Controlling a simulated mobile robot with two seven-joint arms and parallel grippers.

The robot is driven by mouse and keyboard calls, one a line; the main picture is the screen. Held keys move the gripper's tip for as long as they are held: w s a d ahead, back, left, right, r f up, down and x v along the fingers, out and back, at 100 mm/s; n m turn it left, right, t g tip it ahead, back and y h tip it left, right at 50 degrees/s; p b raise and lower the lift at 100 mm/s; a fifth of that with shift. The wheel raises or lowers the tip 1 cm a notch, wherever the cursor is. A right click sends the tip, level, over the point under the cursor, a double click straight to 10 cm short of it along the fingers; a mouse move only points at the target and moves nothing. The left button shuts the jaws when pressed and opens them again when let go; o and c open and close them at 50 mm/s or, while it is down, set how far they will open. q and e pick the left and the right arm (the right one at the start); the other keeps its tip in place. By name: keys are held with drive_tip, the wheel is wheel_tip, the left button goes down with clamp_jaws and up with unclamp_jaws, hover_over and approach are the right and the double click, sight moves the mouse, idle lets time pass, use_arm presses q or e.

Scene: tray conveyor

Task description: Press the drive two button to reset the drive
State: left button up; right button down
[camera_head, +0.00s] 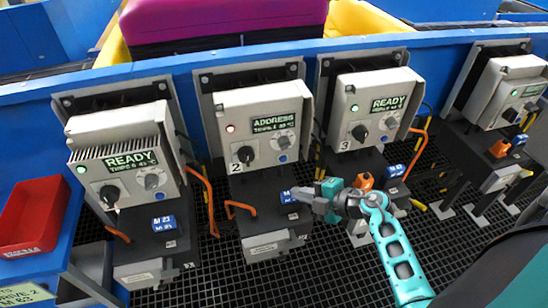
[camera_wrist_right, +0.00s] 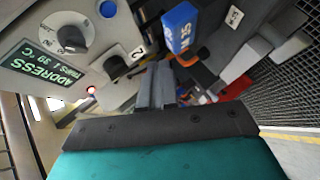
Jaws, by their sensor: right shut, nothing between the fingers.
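Drive two (camera_head: 262,110) is the grey box in the middle, marked 2, with an ADDRESS display (camera_head: 273,122) and a red light. Its round blue button (camera_head: 282,158) is low on the front, below a grey dial (camera_head: 284,142); a black knob (camera_head: 246,154) is to the left. The right wrist view shows the blue button (camera_wrist_right: 107,9) at the top, with the display (camera_wrist_right: 40,65) at the left. My right gripper (camera_head: 297,193) is shut and empty, below and in front of the button, apart from it. It also shows in the right wrist view (camera_wrist_right: 156,75). My left gripper is not in view.
Drives with READY displays and green lights stand left (camera_head: 122,150) and right (camera_head: 372,110). A blue block (camera_head: 288,197) sits near my right fingertips, on a dark stand with orange cables. A red bin (camera_head: 35,215) is at the far left. A blue rail runs behind the drives.

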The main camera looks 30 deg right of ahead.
sight(283, 159)
idle(0.4)
drive_tip(key=w+d+b, duration=0.2)
drive_tip(key=w+b, duration=0.2)
drive_tip(key=w, duration=0.4)
drive_tip(key=shift+w, duration=0.3)
idle(0.3)
idle(1.4)
drive_tip(key=shift+w+d, duration=0.1)
drive_tip(key=shift+w, duration=0.3)
